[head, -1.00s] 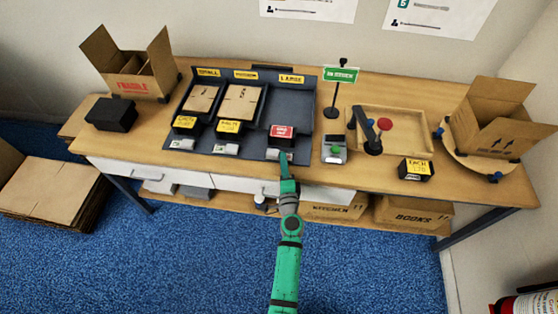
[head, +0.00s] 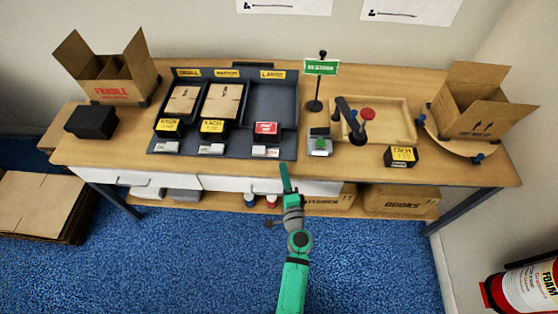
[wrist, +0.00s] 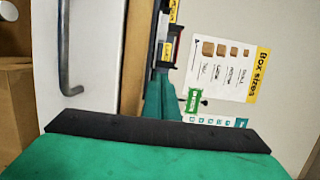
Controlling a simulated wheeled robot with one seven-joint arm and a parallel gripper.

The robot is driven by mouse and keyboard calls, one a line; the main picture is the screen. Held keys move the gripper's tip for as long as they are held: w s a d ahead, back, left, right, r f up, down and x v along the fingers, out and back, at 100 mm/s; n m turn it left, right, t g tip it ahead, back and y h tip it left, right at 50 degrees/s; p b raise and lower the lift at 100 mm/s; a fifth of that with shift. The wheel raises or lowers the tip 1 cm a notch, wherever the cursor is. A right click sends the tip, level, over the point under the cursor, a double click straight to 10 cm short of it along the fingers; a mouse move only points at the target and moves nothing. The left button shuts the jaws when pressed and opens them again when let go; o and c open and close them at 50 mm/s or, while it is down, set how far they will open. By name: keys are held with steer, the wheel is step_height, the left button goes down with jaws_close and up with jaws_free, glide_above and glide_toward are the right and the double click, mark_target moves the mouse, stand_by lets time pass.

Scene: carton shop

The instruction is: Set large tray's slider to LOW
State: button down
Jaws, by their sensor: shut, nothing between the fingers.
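The dark sorting unit (head: 226,155) has compartments labelled small, medium and large. The large tray (head: 270,98) is the right one and looks empty, with a red card (head: 266,128) at its front. Its pale slider strip (head: 266,152) is on the unit's front edge below that card; its setting is too small to read. My gripper (head: 284,168) is shut and empty, in front of the table edge, just below and right of the strip and apart from it in the head view. In the wrist view, a green finger (wrist: 160,98) points toward the unit's edge, with the strip not clearly visible.
Flat cartons fill the small (head: 183,99) and medium (head: 221,100) trays. A green sign stand (head: 321,68), a small grey device (head: 320,146) and a wooden tray (head: 393,105) stand to the right. White drawers (head: 240,186) are under the tabletop.

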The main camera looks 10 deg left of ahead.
steer(key=shift+v, duration=1.95)
steer(key=s+d+f+n+g+h, duration=0.1)
steer(key=s+d+f+n+h, duration=0.15)
steer(key=s, duration=0.65)
steer(key=s+d+f+n+g+h, duration=0.1)
steer(key=s+d+f+n+h, duration=0.15)
steer(key=s, duration=0.75)
steer(key=s+d+r+n+h, duration=0.1)
steer(key=s+r+n, duration=0.7)
steer(key=s+r, duration=0.7)
steer(key=shift+s+d+n+t, duration=0.3)
steer(key=shift+s+n, duration=0.1)
steer(key=shift+s, duration=0.35)
steer(key=shift+r, duration=0.1)
